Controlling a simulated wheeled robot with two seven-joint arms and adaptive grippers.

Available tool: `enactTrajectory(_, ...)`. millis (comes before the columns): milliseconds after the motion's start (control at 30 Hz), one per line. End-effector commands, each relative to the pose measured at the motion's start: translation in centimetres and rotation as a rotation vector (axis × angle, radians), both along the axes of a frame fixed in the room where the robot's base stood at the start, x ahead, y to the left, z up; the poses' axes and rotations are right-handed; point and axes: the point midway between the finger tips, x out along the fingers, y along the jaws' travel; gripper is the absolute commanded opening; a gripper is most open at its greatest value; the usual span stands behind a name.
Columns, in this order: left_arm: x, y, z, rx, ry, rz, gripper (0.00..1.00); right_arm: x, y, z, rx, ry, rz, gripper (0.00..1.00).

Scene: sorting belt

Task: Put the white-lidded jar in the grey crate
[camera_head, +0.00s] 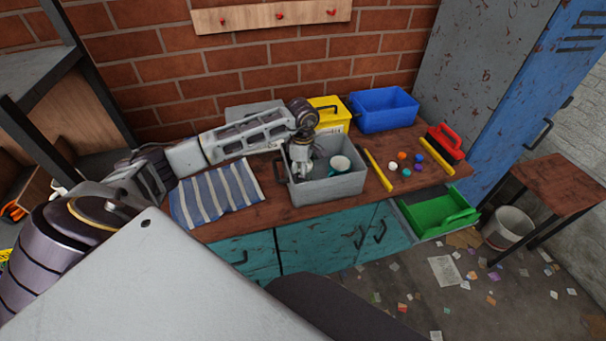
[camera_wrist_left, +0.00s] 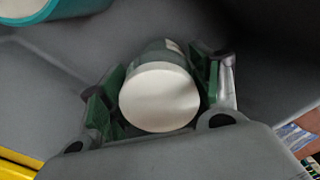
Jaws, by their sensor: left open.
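The grey crate (camera_head: 330,188) stands on the wooden bench top. My left gripper (camera_head: 303,165) reaches down into its left half. In the left wrist view the white-lidded jar (camera_wrist_left: 160,98) is between the two green-padded fingers of my left gripper (camera_wrist_left: 157,84), with the grey crate's inside (camera_wrist_left: 255,65) around it. The fingers are open. Whether either pad touches the jar, I cannot tell. In the head view the gripper mostly hides the jar. A teal mug (camera_head: 340,165) is in the crate's right part; it also shows in the left wrist view (camera_wrist_left: 55,9). My right gripper is not in view.
A yellow bin (camera_head: 331,117) and a blue bin (camera_head: 384,110) stand behind the crate. A striped cloth (camera_head: 217,195) lies to its left. Several small balls lie to its right between yellow bars (camera_head: 378,170). A red-handled brush (camera_head: 445,140) and a green tray (camera_head: 440,212) are farther right.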

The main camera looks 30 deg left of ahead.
Motion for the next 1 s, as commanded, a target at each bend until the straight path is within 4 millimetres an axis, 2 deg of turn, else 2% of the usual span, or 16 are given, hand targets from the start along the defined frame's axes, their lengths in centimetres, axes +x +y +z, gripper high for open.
enactTrajectory(167, 0.1, 0.1, 2.4, 0.002, -0.003, 0.001, 0.64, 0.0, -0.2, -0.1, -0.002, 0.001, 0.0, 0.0)
enactTrajectory(400, 0.1, 0.1, 6.1, 0.001, -0.003, 0.0, 0.64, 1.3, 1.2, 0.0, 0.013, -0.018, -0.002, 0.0)
enactTrajectory(600, 0.0, 0.1, 8.7, 0.0, -0.001, 0.0, 0.64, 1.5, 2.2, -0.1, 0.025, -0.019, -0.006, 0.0)
enactTrajectory(800, 0.0, 0.1, 10.3, 0.0, 0.001, 0.001, 0.64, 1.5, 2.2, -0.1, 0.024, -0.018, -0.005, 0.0)
enactTrajectory(1000, 0.0, 0.1, 10.7, -0.001, 0.001, 0.001, 0.64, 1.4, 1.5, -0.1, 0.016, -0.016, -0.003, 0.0)
